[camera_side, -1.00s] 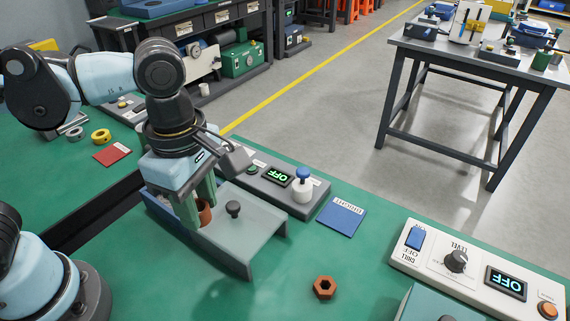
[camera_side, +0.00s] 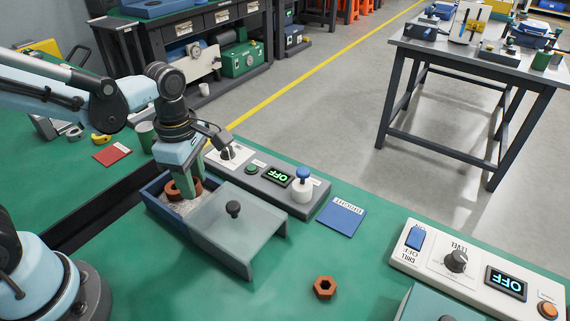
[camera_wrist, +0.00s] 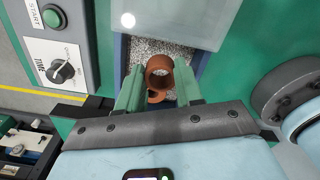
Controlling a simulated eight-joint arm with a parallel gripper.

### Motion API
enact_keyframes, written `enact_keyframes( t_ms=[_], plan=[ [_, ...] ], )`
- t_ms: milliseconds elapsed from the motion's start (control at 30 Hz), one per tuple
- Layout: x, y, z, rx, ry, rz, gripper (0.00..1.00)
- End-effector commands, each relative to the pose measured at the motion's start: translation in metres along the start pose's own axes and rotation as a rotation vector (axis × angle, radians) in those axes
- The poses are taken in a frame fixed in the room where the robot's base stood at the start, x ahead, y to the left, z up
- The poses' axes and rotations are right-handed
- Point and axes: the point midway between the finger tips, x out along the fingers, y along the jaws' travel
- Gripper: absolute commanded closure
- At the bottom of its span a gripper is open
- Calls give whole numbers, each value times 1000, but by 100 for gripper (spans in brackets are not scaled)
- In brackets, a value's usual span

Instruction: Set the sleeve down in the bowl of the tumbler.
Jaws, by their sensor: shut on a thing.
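The copper-brown sleeve (camera_side: 183,189) is between the green fingers of my gripper (camera_side: 186,183), which are shut on it. In the wrist view the sleeve (camera_wrist: 159,72) shows its round open end between the fingertips (camera_wrist: 158,82). A second brown curved edge shows nearer the wrist; I cannot tell if it is another part. The tumbler's bowl is a blue-walled box (camera_side: 151,194) with grey grainy media (camera_side: 181,206) inside. The sleeve is over or at this media; contact cannot be told. The grey lid (camera_side: 240,235) with a dark knob covers the bowl's right part.
A control panel (camera_side: 262,178) with a START button, a dial and an OFF display stands behind the bowl. A brown hex nut (camera_side: 324,288) lies on the open green bench at front right.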

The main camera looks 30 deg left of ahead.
Motion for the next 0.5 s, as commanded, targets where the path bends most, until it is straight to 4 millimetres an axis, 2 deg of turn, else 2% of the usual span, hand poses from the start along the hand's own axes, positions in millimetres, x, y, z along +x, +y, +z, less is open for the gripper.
enact_keyframes(
  t_ms=[300, 500],
  plan=[
    [31, 0, 0, 0, 0, 0, 96],
    [40, 0, 0, 0, 0, 0, 96]
  ],
)
